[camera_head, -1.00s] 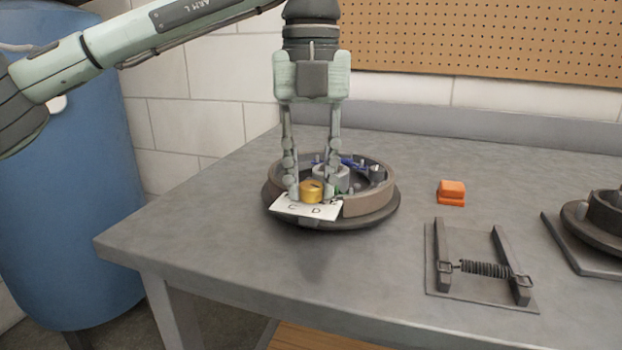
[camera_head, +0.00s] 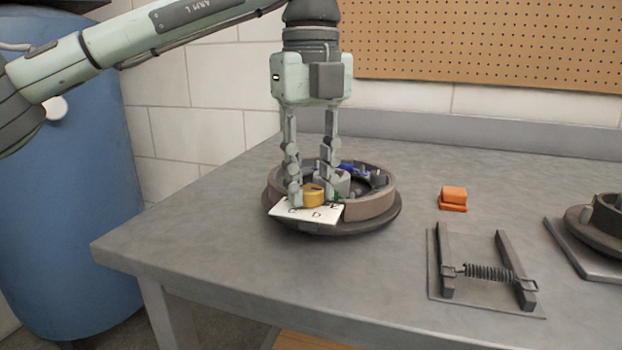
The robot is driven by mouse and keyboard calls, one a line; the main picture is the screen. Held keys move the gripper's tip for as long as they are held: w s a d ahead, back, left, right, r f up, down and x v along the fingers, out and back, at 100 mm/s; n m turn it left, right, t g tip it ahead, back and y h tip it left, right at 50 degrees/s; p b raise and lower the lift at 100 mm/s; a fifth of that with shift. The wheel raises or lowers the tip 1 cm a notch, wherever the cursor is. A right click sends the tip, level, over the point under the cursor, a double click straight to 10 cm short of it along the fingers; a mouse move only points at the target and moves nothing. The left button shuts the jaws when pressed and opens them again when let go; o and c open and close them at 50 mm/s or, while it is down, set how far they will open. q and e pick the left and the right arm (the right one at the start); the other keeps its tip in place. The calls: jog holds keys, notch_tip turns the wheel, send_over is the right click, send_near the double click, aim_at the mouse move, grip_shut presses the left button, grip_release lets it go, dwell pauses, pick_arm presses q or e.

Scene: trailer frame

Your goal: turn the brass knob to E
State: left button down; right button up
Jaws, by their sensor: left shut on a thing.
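The brass knob (camera_head: 313,194) sits at the front of a round brown and dark housing (camera_head: 372,206) on the grey bench. A white lettered plate (camera_head: 300,214) lies in front of the knob. The letters C and D show on it, with part of another letter at its right end; the rest is hidden by the fingers. My left gripper (camera_head: 312,197) points straight down and is shut on the knob, one finger on each side. The knob's pointer is too small to read for certain. My right gripper is not in view.
An orange block (camera_head: 453,198) lies right of the housing. A spring fixture on a plate (camera_head: 485,270) stands at the front right, and another round dark part (camera_head: 600,222) sits at the right edge. A blue barrel (camera_head: 70,190) stands left of the bench. The bench's front left is clear.

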aim_at(311, 188)
pick_arm(q)
jog(key=c, duration=1.2)
grip_release()
notch_tip(311, 188, up, 12)
